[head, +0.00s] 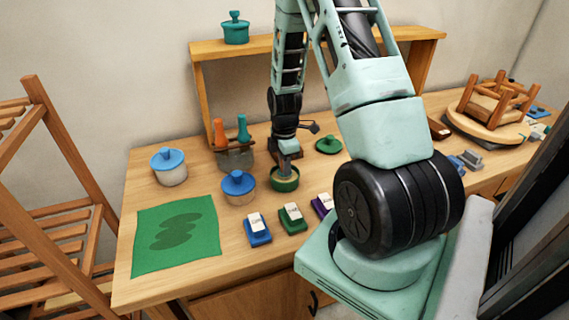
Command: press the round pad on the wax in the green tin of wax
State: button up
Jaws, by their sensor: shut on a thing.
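The green tin of wax (285,186) stands open on the bench near the middle of the head view, with pale wax showing inside its rim. Its green lid (328,146) lies apart on the bench, behind and to the right. My gripper (288,153) points down over the tin. It is shut on the round pad (286,170), which is small and partly hidden by the gripper and is low within the tin's mouth. I cannot tell for certain whether the pad touches the wax.
Blue, green and purple brushes or blocks (291,219) lie in front. A green cloth (190,255) lies front left. An upturned stool (495,105) is far right; a shelf (225,50) stands behind.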

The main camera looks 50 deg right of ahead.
jog(key=shift+r+p, duration=2.9)
jog(key=shift+r, duration=0.65)
jog(key=shift+f, duration=0.1)
